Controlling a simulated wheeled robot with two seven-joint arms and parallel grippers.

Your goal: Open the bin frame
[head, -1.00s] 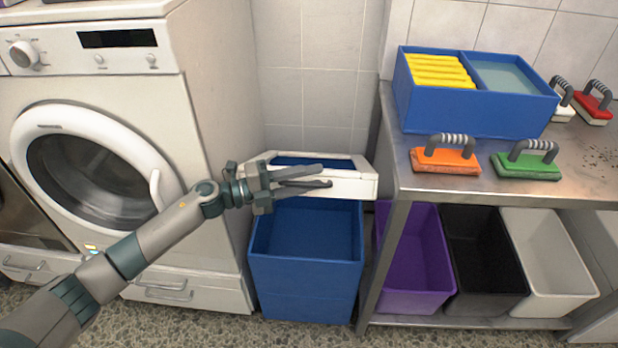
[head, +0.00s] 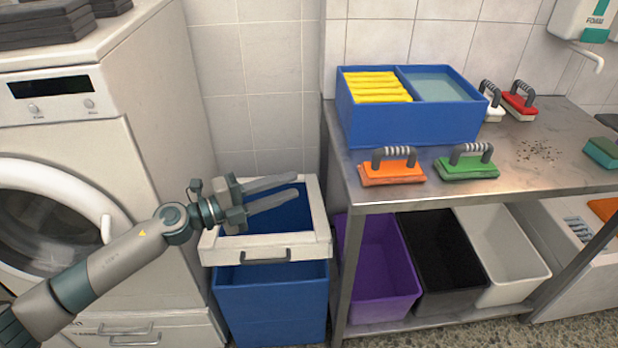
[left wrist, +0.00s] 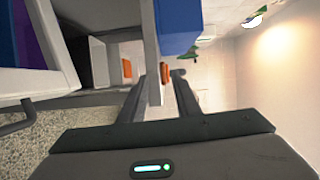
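The white bin frame (head: 220,250) sits over the blue bin (head: 270,305), with a dark bar handle (head: 265,256) on its front. Blue shows inside the frame's opening. My left gripper (head: 295,184) is open and empty, above the frame's opening and behind the handle, its fingers pointing right. In the left wrist view, the frame (left wrist: 38,82) lies at the left edge with part of its handle (left wrist: 18,120), outside the spread fingers (left wrist: 155,90). My right gripper is in neither view.
A metal table (head: 450,200) stands right of the bin; purple (head: 375,295), black and white bins sit below it. On it are a blue box (head: 410,122) and several brushes. A washing machine (head: 160,190) stands left.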

